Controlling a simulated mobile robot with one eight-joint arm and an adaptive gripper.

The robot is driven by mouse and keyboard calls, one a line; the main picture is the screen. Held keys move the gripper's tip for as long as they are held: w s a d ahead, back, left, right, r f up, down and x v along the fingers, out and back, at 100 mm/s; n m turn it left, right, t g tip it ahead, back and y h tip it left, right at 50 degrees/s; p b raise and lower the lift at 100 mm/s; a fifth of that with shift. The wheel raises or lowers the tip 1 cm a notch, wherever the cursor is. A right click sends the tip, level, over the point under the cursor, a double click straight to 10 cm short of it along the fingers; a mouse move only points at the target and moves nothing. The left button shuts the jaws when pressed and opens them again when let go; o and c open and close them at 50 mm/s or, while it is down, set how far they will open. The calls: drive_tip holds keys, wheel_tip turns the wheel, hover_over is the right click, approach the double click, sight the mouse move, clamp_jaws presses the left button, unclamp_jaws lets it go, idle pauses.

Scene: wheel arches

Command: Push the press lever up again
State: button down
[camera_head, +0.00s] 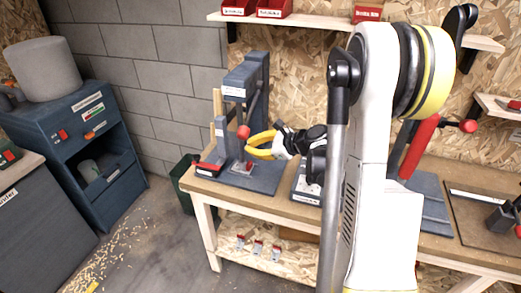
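The press (262,92) is a blue-grey frame on a flat base at the left end of the workbench. A lever with a red ball knob (243,132) shows at its front, and the knob sits about midway up the frame. My gripper (248,146) has yellow fingers and reaches in from the right. Its fingers look spread apart with nothing between them. The fingertips are just below and right of the red knob; I cannot tell whether they touch it. My arm hides part of the bench to the right.
The wooden workbench (290,208) carries a dark device beside the press. Another red lever (418,146) stands right of my arm. A shelf (300,19) with red bins hangs above. A dark blue cabinet machine (75,125) stands at left. The floor between is mostly clear.

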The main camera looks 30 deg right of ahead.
drive_tip(key=shift+s+a+r, duration=0.1)
drive_tip(key=shift+a+r, duration=0.1)
drive_tip(key=shift+r, duration=0.35)
drive_tip(key=shift+s+a+r, duration=0.1)
drive_tip(key=shift+a+r, duration=0.1)
drive_tip(key=shift+r, duration=0.3)
drive_tip(key=shift+s, duration=0.1)
wheel_tip(320, 180, up, 20)
drive_tip(key=s+a+m+g+y+p, duration=0.1)
drive_tip(key=a+m+g+y+p, duration=0.1)
drive_tip(key=m+p, duration=0.4)
drive_tip(key=shift+s+a+g+y+p, duration=0.15)
drive_tip(key=shift+s+g+y+p, duration=0.15)
drive_tip(key=shift+g+y+p, duration=0.75)
drive_tip(key=shift+r+t+y, duration=0.1)
drive_tip(key=shift+t+y, duration=0.15)
